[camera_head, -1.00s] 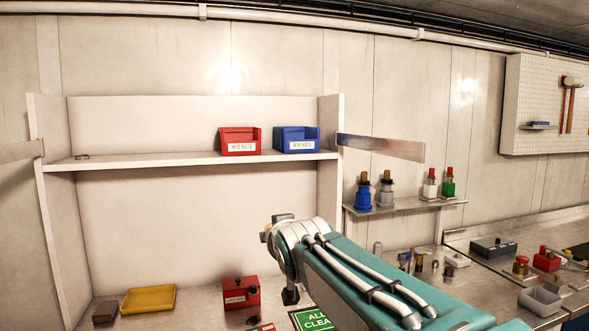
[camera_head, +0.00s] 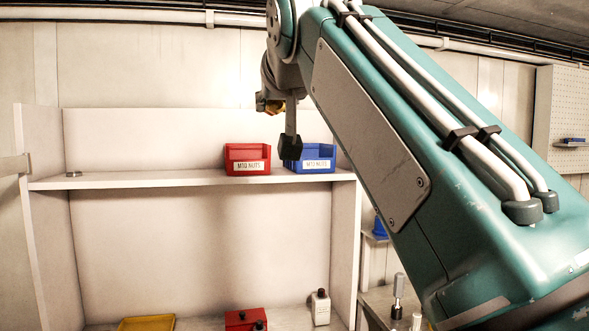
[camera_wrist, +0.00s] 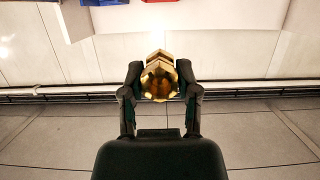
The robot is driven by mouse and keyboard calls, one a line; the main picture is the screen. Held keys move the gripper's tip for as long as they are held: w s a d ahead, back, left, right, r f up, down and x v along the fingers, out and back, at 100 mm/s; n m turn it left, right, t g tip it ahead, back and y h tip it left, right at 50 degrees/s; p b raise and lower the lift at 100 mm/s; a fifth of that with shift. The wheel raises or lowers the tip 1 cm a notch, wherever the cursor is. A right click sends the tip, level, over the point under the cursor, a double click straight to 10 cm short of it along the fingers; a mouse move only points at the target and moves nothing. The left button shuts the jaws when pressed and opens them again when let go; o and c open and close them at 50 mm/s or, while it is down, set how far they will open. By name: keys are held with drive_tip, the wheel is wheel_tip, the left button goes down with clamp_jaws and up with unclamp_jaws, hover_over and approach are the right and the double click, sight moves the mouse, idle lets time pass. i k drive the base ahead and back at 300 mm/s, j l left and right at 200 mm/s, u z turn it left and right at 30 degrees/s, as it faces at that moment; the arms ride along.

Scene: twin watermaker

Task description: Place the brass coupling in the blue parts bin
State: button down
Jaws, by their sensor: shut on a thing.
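The brass coupling (camera_wrist: 158,80) shows in the wrist view, held between the two dark fingers of my gripper (camera_wrist: 160,92). My gripper is shut on it.
A red bin (camera_head: 247,162) stands left of the blue bin on the white shelf (camera_head: 150,182). A small round metal piece (camera_head: 74,174) lies at the shelf's left end. Below are a yellow tray (camera_head: 147,323), a red box (camera_head: 245,319) and a pale bottle (camera_head: 320,308). The shelf's middle is clear.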

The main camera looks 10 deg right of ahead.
sight(312, 171)
drive_tip(key=i+l, duration=0.35)
drive_tip(key=i, duration=0.15)
drive_tip(key=i+l, duration=0.3)
drive_tip(key=i, duration=0.25)
